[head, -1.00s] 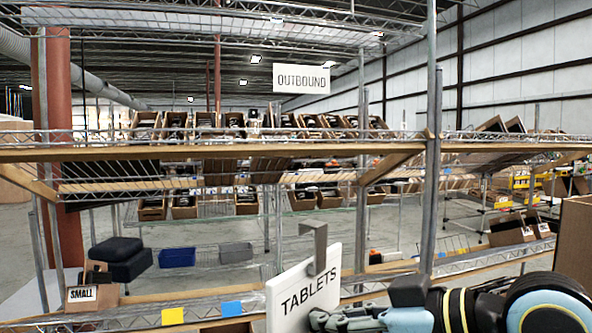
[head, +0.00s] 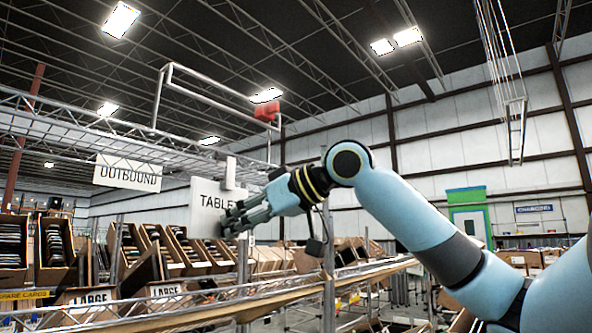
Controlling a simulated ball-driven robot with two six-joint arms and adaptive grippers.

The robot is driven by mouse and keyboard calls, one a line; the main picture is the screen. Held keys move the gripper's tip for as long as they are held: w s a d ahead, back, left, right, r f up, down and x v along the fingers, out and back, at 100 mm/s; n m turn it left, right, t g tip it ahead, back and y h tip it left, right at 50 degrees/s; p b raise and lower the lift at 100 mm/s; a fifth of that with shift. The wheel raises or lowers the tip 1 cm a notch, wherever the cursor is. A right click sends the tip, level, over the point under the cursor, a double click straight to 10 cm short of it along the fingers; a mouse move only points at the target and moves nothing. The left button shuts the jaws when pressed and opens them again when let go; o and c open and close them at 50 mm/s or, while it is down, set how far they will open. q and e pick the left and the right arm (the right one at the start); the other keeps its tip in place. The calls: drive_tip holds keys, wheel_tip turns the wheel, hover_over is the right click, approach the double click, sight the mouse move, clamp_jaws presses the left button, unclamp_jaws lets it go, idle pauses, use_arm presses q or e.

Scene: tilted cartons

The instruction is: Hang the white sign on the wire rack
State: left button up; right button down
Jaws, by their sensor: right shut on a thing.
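The white sign (head: 207,195), lettered "TABLE…" with its end hidden by my fingers, is upright left of the middle. A flat hook (head: 230,172) stands up from its top edge. My right gripper (head: 236,220) is shut on the sign's lower right part, its arm reaching in from the right. The wire rack (head: 60,118) runs overhead from the upper left down toward the sign. The hook shows close to the rack's far end; I cannot tell whether they touch. My left gripper is not in view.
A white "OUTBOUND" sign (head: 128,175) hangs below the rack, left of my sign. Below are tilted cartons (head: 56,245) with dark contents and a shelf edge (head: 200,312). A bent pipe frame (head: 215,85) hangs above. The air right of the rack looks open.

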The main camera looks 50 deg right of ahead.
drive_tip(key=s+d+r+m+h+p, duration=0.1)
drive_tip(key=s+d+r+p, duration=0.2)
drive_tip(key=r, duration=0.6)
drive_tip(key=s+d+r+m+h+p, duration=0.1)
drive_tip(key=s+d+r+m+h, duration=0.3)
drive_tip(key=r, duration=0.6)
drive_tip(key=w+f+n+y+p, duration=0.2)
drive_tip(key=w+p, duration=0.6)
drive_tip(key=w, duration=0.9)
drive_tip(key=shift+w+a+n+t, duration=0.15)
drive_tip(key=shift+a+n+t, duration=0.1)
drive_tip(key=shift+n+t, duration=0.05)
drive_tip(key=c, duration=1.2)
unclamp_jaws()
drive_tip(key=shift+f, duration=0.1)
drive_tip(key=shift+v, duration=6.05)
